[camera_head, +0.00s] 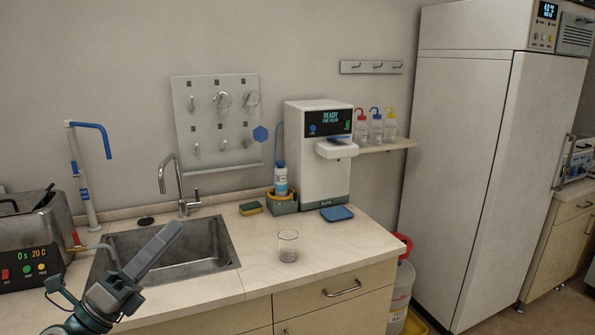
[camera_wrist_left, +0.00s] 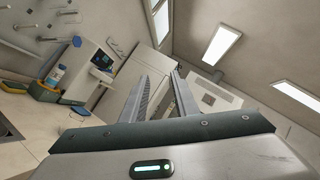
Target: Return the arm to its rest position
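My left gripper (camera_head: 168,234) is in front of the sink at the lower left of the head view, with its fingers pointing up and to the right. In the left wrist view its two fingers (camera_wrist_left: 159,76) stand apart with nothing between them, so it is open and empty. My left arm comes in from the bottom left corner. My right gripper is in neither view.
A sink (camera_head: 205,262) with a tap (camera_head: 178,187) lies behind the gripper. A glass beaker (camera_head: 288,247) stands on the counter (camera_head: 335,245) to the right. A water bath (camera_head: 30,245) is at the left. A white dispenser (camera_head: 318,180) stands at the back.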

